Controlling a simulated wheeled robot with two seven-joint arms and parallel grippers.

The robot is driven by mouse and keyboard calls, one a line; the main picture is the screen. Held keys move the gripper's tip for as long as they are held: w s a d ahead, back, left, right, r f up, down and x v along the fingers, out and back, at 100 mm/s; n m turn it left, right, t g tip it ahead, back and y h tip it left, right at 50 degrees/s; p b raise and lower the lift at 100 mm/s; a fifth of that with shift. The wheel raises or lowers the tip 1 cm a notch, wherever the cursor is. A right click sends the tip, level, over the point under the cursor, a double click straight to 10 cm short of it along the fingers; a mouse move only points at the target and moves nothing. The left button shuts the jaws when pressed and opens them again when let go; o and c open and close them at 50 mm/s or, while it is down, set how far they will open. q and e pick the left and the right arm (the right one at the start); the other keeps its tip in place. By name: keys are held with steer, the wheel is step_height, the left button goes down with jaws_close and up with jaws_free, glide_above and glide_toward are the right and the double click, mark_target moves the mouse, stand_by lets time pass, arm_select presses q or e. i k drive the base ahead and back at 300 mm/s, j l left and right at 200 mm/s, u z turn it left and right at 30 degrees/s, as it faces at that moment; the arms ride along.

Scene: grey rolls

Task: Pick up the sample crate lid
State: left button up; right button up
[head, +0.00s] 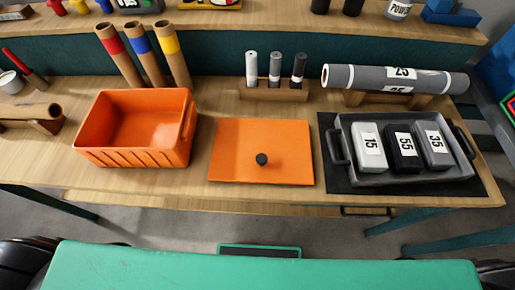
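The sample crate lid (240,142) is a flat orange panel with a small round black knob (261,159) on top. It lies flat on the wooden table, near the middle of the head view. The open orange crate (135,156) stands to its left, with a gap between them, and looks empty inside. Neither of my grippers can be made out in the head view. Nothing covers the lid or its knob.
Right of the lid, a dark tray (374,180) holds numbered blocks on a black mat (474,193). Behind stand a holder (274,94) with three grey cylinders, a large grey roll (440,83) on a stand, and three banded tubes (147,62). Bare wood surrounds the lid.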

mark_target(269, 150)
steer(key=u, duration=1.3)
steer(key=z, duration=1.3)
steer(key=k+l+u, duration=0.1)
steer(key=k+l, duration=0.55)
steer(key=i, duration=0.45)
